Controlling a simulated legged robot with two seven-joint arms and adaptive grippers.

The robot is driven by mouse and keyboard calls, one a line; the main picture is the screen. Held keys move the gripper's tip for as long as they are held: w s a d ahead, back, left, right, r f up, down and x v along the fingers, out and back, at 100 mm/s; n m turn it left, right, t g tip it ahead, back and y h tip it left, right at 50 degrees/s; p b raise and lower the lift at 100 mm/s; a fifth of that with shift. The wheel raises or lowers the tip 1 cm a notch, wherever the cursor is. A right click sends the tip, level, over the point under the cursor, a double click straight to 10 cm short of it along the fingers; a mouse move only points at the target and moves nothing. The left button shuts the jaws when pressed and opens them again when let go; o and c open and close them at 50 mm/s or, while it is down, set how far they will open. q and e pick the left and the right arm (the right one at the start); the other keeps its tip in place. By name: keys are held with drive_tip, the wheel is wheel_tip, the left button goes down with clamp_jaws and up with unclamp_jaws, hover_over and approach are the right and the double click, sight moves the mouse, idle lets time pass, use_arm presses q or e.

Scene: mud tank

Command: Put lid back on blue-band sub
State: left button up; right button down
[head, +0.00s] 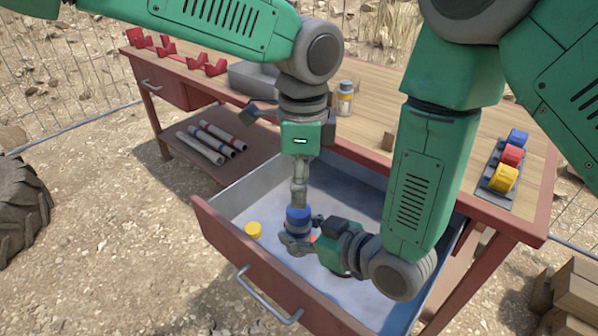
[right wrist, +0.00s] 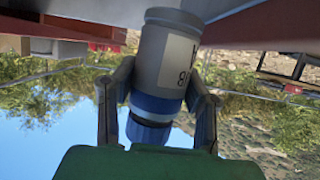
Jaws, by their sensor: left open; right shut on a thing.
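The blue-band sub (right wrist: 168,60) is a grey cylinder with black lettering on a white label. In the right wrist view its blue band lies between my right fingers, with a dark ring and a blue end piece, seemingly the lid (right wrist: 148,133), beyond. I cannot tell if that piece is fully seated. My right gripper (head: 302,234) is shut on the sub over the open drawer tank (head: 225,196). In the head view the blue top (head: 298,214) shows above my right fingers. My left gripper (head: 299,200) is open, pointing down, fingertips at or just above the blue top; contact is unclear.
A yellow-topped piece (head: 253,230) sits in the tank, and a bit of red shows beside my right gripper. A strip with blue, red and yellow pieces (head: 503,170) lies at the table's right.

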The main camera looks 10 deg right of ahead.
sight(299, 211)
use_arm(q)
drive_tip(key=n, duration=0.4)
drive_tip(key=shift+r+n, duration=0.15)
drive_tip(key=shift+n, duration=0.15)
drive_tip(key=n, duration=0.4)
drive_tip(key=shift+r+n, duration=0.15)
drive_tip(key=shift+n, duration=0.15)
drive_tip(key=n, duration=0.4)
drive_tip(key=shift+w+r+n, duration=0.1)
drive_tip(key=shift+r+n, duration=0.1)
drive_tip(key=shift+n, duration=0.1)
drive_tip(key=n, duration=0.6)
drive_tip(key=shift+r, duration=0.2)
drive_tip(key=shift+f, duration=0.15)
wheel_tip(299, 211, down, 8)
drive_tip(key=shift+a+r, duration=0.1)
